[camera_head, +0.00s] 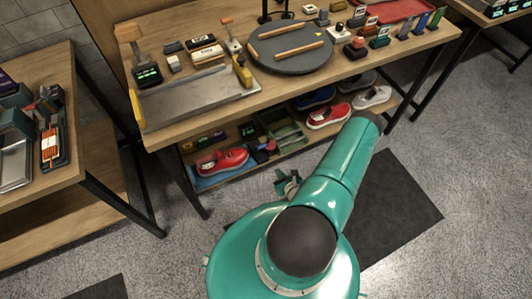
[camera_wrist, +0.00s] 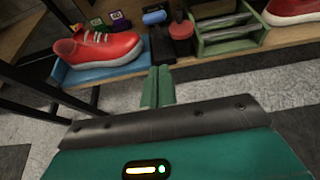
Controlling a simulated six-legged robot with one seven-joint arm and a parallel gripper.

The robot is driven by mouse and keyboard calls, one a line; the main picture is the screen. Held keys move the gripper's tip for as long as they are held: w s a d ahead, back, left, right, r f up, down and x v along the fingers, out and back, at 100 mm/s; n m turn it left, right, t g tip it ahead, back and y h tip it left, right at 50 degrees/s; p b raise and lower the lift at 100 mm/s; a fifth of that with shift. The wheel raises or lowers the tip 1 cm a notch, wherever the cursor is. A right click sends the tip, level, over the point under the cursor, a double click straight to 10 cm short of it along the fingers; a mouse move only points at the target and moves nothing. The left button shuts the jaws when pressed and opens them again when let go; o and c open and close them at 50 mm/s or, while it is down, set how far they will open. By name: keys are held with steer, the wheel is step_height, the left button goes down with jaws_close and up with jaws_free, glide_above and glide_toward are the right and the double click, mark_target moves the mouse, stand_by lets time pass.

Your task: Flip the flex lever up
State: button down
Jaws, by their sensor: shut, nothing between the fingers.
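My gripper (camera_head: 288,184) is low in front of the workbench's lower shelf. In the wrist view its green fingers (camera_wrist: 157,88) are together and empty, pointing toward the shelf edge. No part is plainly marked as the flex lever. An upright piece with a wooden-topped handle (camera_head: 230,36) stands on the bench top, and a larger wooden-headed device (camera_head: 130,36) with a lit display stands at its left end; I cannot tell whether either is the lever. A red sneaker (camera_head: 222,160) lies on the lower shelf on a blue tray (camera_wrist: 105,72), left of my gripper.
The bench top holds a metal tray (camera_head: 175,108), a round dark board (camera_head: 290,58) and several small tools. A green rack (camera_wrist: 230,42) and more shoes are on the lower shelf. Another table (camera_head: 100,165) stands left. Grey floor is open at the right.

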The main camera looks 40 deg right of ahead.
steer(key=w+r+x, duration=0.1)
steer(key=r+x, duration=0.1)
steer(key=x, duration=1.1)
steer(key=shift+d+r, duration=0.15)
steer(key=shift+r, duration=0.25)
